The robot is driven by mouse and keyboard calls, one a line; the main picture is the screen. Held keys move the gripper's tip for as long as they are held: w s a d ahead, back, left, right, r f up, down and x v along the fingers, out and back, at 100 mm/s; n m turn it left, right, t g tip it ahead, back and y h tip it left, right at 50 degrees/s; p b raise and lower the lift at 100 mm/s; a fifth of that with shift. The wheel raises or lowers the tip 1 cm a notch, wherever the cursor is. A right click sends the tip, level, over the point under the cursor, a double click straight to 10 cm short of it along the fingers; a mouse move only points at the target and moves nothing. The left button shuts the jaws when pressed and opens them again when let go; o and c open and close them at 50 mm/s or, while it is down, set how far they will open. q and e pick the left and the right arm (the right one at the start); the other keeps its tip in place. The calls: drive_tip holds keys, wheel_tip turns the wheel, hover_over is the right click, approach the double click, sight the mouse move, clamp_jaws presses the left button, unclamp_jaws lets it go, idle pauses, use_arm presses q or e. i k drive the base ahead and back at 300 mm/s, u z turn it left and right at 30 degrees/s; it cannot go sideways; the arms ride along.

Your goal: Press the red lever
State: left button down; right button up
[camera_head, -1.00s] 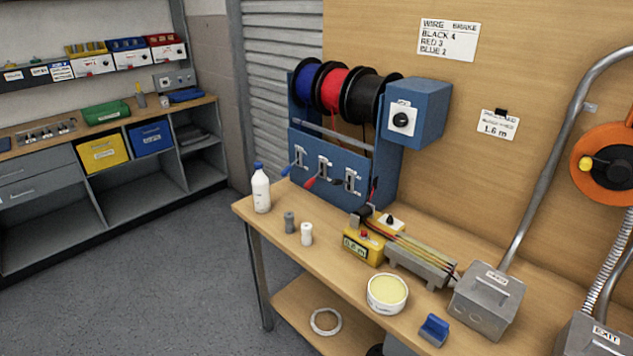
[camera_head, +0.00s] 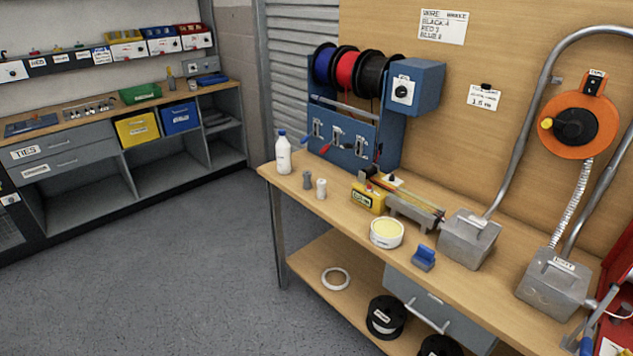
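The red lever (camera_head: 326,149) sticks out from the front of the blue wire spool rack (camera_head: 345,152), between a blue-handled lever and a dark one. It points down and to the left. The rack stands at the back left of the wooden bench and carries a blue spool (camera_head: 324,63), a red spool (camera_head: 345,70) and a black spool (camera_head: 372,76). Neither of my grippers shows in the head view, and nothing blocks the sight of the red lever.
On the bench (camera_head: 350,225) are a white bottle (camera_head: 283,156), two small cylinders, a yellow device (camera_head: 366,197), a round tub (camera_head: 386,233), a blue block (camera_head: 424,257) and grey conduit boxes (camera_head: 467,238). The floor (camera_head: 190,290) left of the bench is clear.

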sight(323, 150)
drive_tip(key=k, duration=0.5)
drive_tip(key=u, duration=0.75)
drive_tip(key=i, duration=1.85)
drive_tip(key=z, duration=1.05)
drive_tip(key=i, duration=0.5)
drive_tip(key=z, duration=0.45)
